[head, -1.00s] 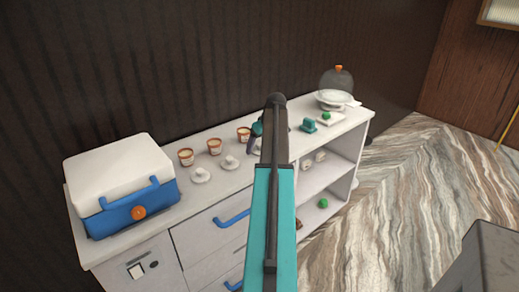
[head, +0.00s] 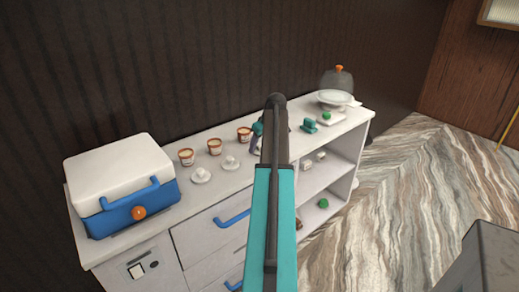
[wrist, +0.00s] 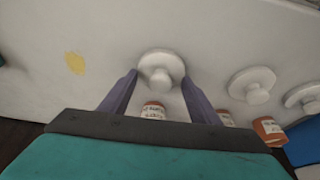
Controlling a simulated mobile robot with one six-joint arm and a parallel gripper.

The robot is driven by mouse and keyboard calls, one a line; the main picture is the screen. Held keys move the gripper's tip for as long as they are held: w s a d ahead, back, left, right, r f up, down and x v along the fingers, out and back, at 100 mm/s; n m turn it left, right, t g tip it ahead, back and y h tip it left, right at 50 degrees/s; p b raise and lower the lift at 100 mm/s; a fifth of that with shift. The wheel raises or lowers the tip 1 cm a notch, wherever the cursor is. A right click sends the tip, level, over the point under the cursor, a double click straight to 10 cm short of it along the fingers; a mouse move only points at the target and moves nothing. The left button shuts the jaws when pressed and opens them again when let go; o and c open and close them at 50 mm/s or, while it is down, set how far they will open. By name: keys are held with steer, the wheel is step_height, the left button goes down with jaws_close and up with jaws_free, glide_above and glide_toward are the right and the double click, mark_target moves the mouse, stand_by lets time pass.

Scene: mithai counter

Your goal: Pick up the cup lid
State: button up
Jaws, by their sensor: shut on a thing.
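A white round cup lid (wrist: 161,66) with a knob lies between the fingers of my gripper (wrist: 158,85) in the wrist view. The gripper is shut on it, with one purple finger on each side. In the head view my arm hides this lid, and only part of my gripper (head: 256,143) shows beside it at the counter. Two more white lids, one nearer (head: 231,162) and one farther left (head: 201,175), lie on the counter. They also show in the wrist view, right of my gripper (wrist: 252,84).
Several brown-and-white cups (head: 215,146) stand in a row behind the lids. A blue and white cooler box (head: 125,190) fills the counter's left end. A teal object (head: 309,126), a green item (head: 326,115) and white plates (head: 335,97) stand to the right.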

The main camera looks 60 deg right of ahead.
mark_target(260, 144)
steer(key=shift+r, duration=0.2)
steer(key=shift+r+b, duration=0.45)
steer(key=shift+r, duration=1.05)
steer(key=s+a+r+b, duration=0.1)
steer(key=s+a, duration=0.2)
steer(key=s, duration=0.4)
steer(key=s+a+b, duration=0.1)
steer(key=s+a, duration=0.3)
steer(key=s, duration=0.3)
steer(key=shift+s+r, duration=0.25)
steer(key=shift+r, duration=0.1)
